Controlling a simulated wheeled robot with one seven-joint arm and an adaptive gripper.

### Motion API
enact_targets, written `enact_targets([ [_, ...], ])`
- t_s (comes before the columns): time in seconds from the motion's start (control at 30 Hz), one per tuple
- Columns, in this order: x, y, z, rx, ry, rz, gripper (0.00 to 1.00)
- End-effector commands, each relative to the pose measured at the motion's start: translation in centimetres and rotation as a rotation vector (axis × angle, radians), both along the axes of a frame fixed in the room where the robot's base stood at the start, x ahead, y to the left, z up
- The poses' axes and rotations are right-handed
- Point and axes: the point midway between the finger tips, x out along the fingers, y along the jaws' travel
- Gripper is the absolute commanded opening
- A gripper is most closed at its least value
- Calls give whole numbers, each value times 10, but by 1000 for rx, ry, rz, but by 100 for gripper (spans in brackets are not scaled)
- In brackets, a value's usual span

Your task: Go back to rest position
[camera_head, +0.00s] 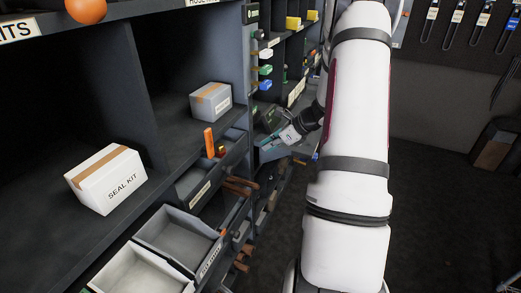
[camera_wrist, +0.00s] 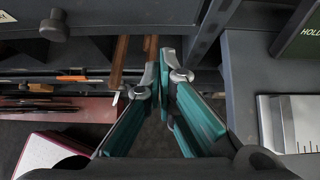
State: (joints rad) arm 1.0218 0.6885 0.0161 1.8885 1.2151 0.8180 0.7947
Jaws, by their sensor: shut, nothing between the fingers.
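My gripper (camera_wrist: 165,75) shows in the wrist view with its two teal fingers brought together at the tips and nothing between them. In the head view my gripper (camera_head: 264,143) is small, beyond my white arm, close to the front of the dark shelving (camera_head: 205,65). My arm partly hides the shelving behind it. In the wrist view wooden handles (camera_wrist: 119,62) lie just beyond the fingertips, at the left; I cannot tell whether the tips touch them.
A white seal kit box (camera_head: 106,180) and a smaller taped box (camera_head: 211,101) sit in the left bins. Grey open bins (camera_head: 178,238) jut out below them. Wooden handles (camera_head: 241,186) stick out near the gripper. Dark floor (camera_head: 430,220) is clear at the right.

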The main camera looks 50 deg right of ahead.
Motion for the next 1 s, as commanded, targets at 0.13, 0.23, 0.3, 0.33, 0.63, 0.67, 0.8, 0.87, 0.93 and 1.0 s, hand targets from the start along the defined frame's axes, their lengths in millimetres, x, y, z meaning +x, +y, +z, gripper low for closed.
enact_targets([
  [0.13,-21,-8,22,-3,-1,-4,0],
  [0.23,-29,-11,30,-2,0,-4,0],
  [0.3,-33,-13,35,-1,0,-2,0],
  [0.33,-34,-13,36,-1,0,-2,0],
  [0.63,-38,-14,39,-1,1,-2,0],
  [0.67,-38,-14,40,-2,0,0,0],
  [0.8,-31,6,56,-44,-3,78,0],
  [0.87,-26,26,72,-88,-6,160,0],
  [0.93,-22,58,95,-159,-12,291,0],
  [1.0,-21,96,119,-243,-20,445,0],
])
